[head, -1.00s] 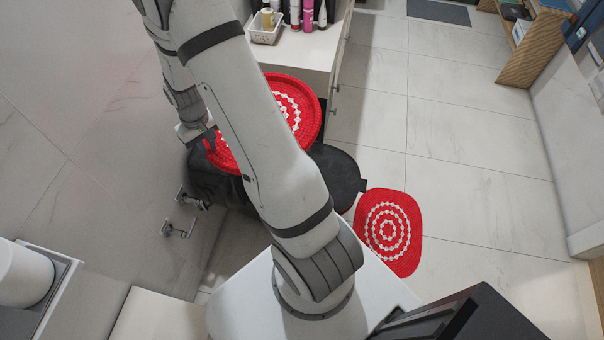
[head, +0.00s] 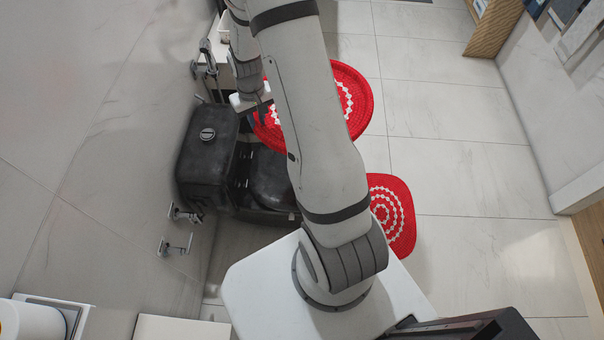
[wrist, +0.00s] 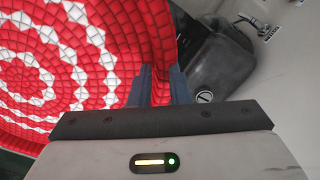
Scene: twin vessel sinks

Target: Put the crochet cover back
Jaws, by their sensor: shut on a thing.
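The crochet cover (head: 355,85) is round and red with white ring patterns. My gripper (head: 262,108) is shut on its left rim and holds it up; my arm hides its middle in the head view. In the wrist view the cover (wrist: 105,85) fills the left side, its edge between the fingers of my gripper (wrist: 160,88). The black toilet has a bare tank (head: 207,150) with a round button on top, and a dark lid (head: 270,180) partly behind my arm. The tank (wrist: 215,65) also shows right of the fingers, apart from the cover.
A red and white mat (head: 400,225) lies on the tiled floor right of my arm. Wall fittings (head: 175,245) stick out left of the toilet. A wooden unit (head: 492,28) stands far right. The floor between is open.

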